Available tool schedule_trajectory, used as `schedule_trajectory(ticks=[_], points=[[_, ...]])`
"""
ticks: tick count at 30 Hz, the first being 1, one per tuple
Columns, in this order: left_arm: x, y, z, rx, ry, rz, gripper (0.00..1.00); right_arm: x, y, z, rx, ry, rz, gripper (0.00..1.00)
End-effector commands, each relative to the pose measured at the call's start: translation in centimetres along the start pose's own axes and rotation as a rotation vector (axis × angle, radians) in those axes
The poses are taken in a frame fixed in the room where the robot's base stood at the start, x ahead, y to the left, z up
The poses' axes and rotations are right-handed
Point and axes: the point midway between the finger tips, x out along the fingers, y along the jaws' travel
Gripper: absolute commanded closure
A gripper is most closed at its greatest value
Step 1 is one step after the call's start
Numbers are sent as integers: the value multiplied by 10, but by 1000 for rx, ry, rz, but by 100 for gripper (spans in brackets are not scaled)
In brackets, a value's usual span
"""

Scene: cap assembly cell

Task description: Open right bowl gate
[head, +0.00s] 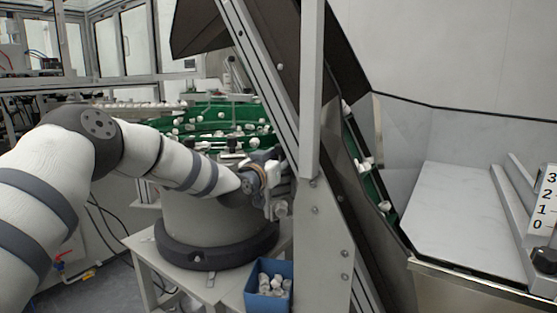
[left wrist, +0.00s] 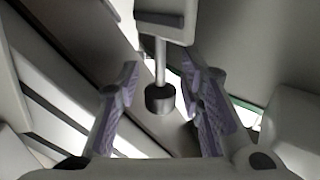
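The green bowl (head: 212,128), holding several white caps, stands on a round base behind my left arm in the head view. My left gripper (head: 275,190) is at the bowl's right side, close to the grey frame post. The left wrist view shows its two ridged fingers (left wrist: 162,108) apart. A dark round knob (left wrist: 160,99) on a thin metal rod, below a pale block (left wrist: 168,22), appears between the fingers, with a gap on both sides. Whether it is the gate's handle I cannot tell; no gate shows clearly. My right gripper is in neither view.
A blue bin (head: 268,302) with white caps sits below the left gripper. A grey frame post (head: 318,225) and a slanted dark panel (head: 338,120) rise just to its right. A pale chute surface (head: 455,215) and a numbered scale (head: 545,200) are farther right.

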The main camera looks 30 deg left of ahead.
Motion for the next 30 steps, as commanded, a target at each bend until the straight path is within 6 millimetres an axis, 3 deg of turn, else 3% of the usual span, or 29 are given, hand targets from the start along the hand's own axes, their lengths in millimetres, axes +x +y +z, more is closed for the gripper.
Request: schedule_trajectory(ticks=[4, 7, 15, 19, 24, 30], points=[[-2, 0, 0, -1, 0, 0, 66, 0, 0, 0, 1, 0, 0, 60], [-15, 0, -1, -1, 0, 1, 66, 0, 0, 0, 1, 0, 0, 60], [-83, 0, -2, -3, 1, 1, 66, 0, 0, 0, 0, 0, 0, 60], [-108, 0, -1, -1, 1, 0, 66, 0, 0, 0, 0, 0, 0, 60], [-120, 0, 0, 0, 1, 0, 66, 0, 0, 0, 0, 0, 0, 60], [-120, 0, 0, 0, 0, 0, 66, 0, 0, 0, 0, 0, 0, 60]])
